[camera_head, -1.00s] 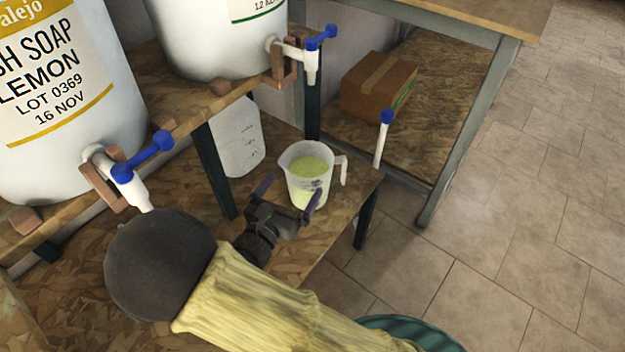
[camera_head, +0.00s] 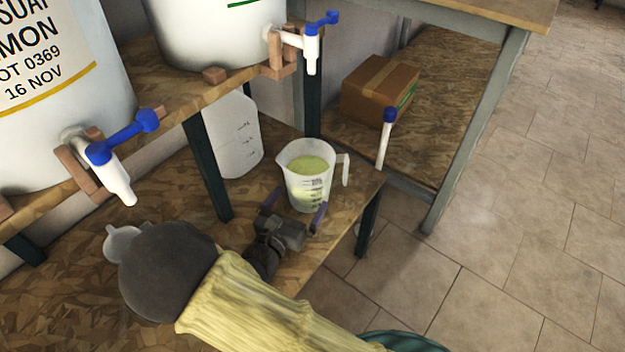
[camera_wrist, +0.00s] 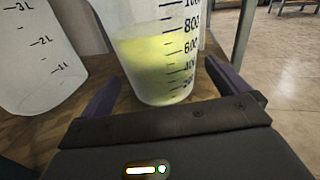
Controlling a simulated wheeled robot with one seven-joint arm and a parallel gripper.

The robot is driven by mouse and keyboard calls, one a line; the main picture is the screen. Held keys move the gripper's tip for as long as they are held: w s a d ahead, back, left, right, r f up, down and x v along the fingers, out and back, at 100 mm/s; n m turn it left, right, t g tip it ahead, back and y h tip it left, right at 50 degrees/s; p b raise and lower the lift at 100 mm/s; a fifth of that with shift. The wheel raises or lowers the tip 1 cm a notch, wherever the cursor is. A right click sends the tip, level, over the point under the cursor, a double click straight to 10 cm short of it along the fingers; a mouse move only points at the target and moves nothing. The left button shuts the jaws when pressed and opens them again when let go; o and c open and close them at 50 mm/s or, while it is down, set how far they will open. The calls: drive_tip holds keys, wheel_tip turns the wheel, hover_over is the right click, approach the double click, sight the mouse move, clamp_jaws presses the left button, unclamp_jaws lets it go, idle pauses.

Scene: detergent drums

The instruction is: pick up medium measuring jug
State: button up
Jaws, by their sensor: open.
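A translucent measuring jug (camera_head: 308,178) with yellow-green liquid stands upright on the low wooden shelf, its handle toward the right. In the wrist view the jug (camera_wrist: 155,55) is straight ahead, with black marks up to at least 800. My gripper (camera_head: 297,212) is open just in front of the jug. In the wrist view its two purple fingers (camera_wrist: 165,92) lie on the left and right of the jug's lower part. The gap between them holds part of the jug base; I cannot tell whether either finger touches it.
A larger marked jug (camera_head: 232,137) stands left of it, also in the wrist view (camera_wrist: 38,60). Soap drums (camera_head: 50,95) with blue-handled taps (camera_head: 122,135) sit on the upper shelf. A small clear vessel (camera_head: 122,242) is at left. A cardboard box (camera_head: 378,90) is behind.

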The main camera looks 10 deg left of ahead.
sight(316, 177)
drive_tip(key=b+x, duration=0.2)
drive_tip(key=x, duration=0.2)
drive_tip(key=shift+w+f, duration=0.15)
drive_tip(key=shift+f, duration=0.05)
drive_tip(key=shift+w+d+r+b, duration=0.1)
drive_tip(key=shift+w+r+b, duration=0.05)
drive_tip(key=shift+w+b, duration=0.2)
drive_tip(key=shift+r, duration=0.1)
drive_tip(key=c, duration=1.5)
drive_tip(key=shift+r, duration=0.2)
wheel_tip(316, 177, up, 10)
drive_tip(key=p, duration=0.6)
drive_tip(key=shift+f, duration=0.2)
